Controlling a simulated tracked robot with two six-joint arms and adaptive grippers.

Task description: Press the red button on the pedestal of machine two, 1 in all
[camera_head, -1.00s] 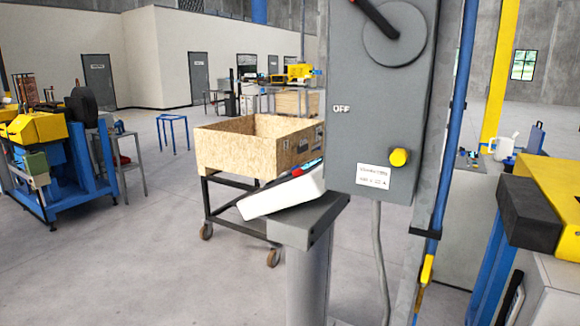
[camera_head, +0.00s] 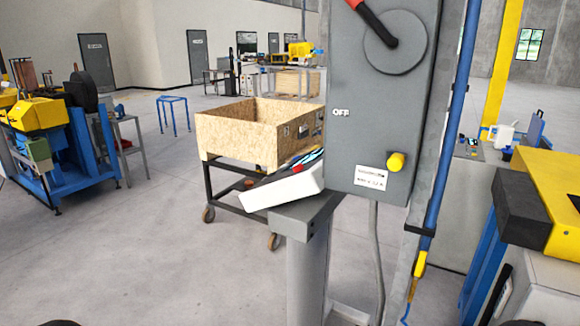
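A grey pedestal (camera_head: 306,250) stands near the middle. A white control box (camera_head: 283,190) sits tilted on its top, its upper face seen nearly edge-on. A small red button (camera_head: 297,168) shows on that face, beside blue and dark parts too small to make out. Which machine the pedestal belongs to cannot be read. Neither gripper is in view. Only dark rounded shapes show at the bottom edge, left and right, too little to identify.
A wooden crate (camera_head: 240,148) on a wheeled cart stands behind. A yellow-and-blue machine (camera_head: 45,125) is left. The floor at front left is clear.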

